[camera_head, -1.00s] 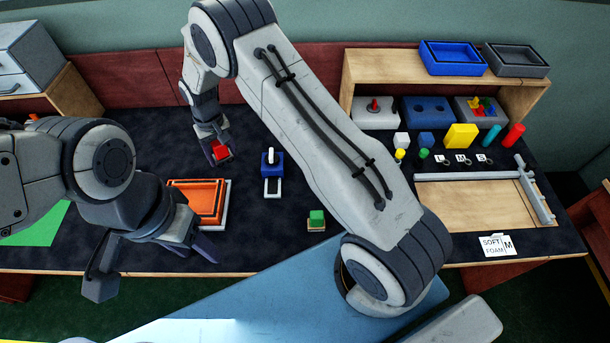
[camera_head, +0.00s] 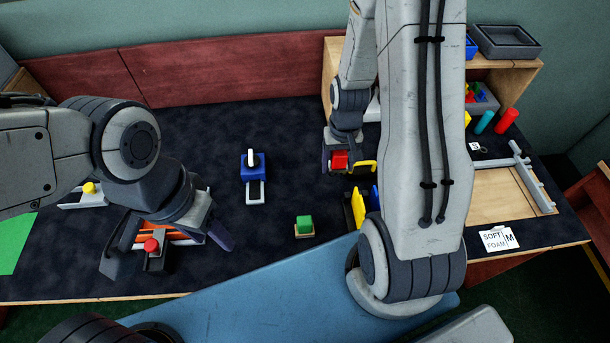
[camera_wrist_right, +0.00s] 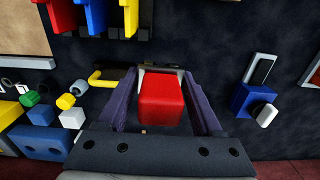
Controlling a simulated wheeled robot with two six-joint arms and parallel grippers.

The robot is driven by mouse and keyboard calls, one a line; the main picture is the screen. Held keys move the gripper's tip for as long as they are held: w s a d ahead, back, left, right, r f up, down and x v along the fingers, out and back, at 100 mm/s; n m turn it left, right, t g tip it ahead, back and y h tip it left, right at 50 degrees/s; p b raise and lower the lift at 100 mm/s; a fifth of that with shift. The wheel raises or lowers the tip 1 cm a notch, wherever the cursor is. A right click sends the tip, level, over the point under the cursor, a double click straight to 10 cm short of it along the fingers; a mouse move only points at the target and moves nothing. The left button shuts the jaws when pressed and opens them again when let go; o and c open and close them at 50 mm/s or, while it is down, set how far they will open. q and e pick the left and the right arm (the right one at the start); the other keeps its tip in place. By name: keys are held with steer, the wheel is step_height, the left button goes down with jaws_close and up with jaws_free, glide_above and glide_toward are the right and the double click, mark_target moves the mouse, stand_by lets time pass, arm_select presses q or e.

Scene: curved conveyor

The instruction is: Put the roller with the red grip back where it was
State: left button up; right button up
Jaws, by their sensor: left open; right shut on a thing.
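My right gripper (camera_head: 345,165) is shut on the red grip (camera_head: 340,159) of the roller, over the dark table right of its middle. In the right wrist view the red grip (camera_wrist_right: 161,101) sits between the two purple fingers, with a pale edge behind it; the rest of the roller is mostly hidden. A yellow handle-like piece (camera_head: 364,166) shows beside the gripper; it also shows in the right wrist view (camera_wrist_right: 106,79). My left gripper (camera_head: 165,250) is open at the lower left, around or over a red knob (camera_head: 151,245) on a dark base and an orange tray.
Yellow (camera_head: 358,208) and blue (camera_head: 375,195) upright pieces stand near the table's front, partly behind my right arm; the wrist view adds a red one (camera_wrist_right: 62,14). The back left is clear.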

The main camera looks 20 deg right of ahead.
steer(key=p, duration=0.2)
glide_above(299, 181)
step_height(299, 181, down, 6)
steer(key=shift+f, duration=0.15)
step_height(299, 181, down, 4)
steer(key=shift+r, duration=0.1)
steer(key=shift+f, duration=0.2)
steer(key=shift+f, duration=0.15)
steer(key=o, duration=1.2)
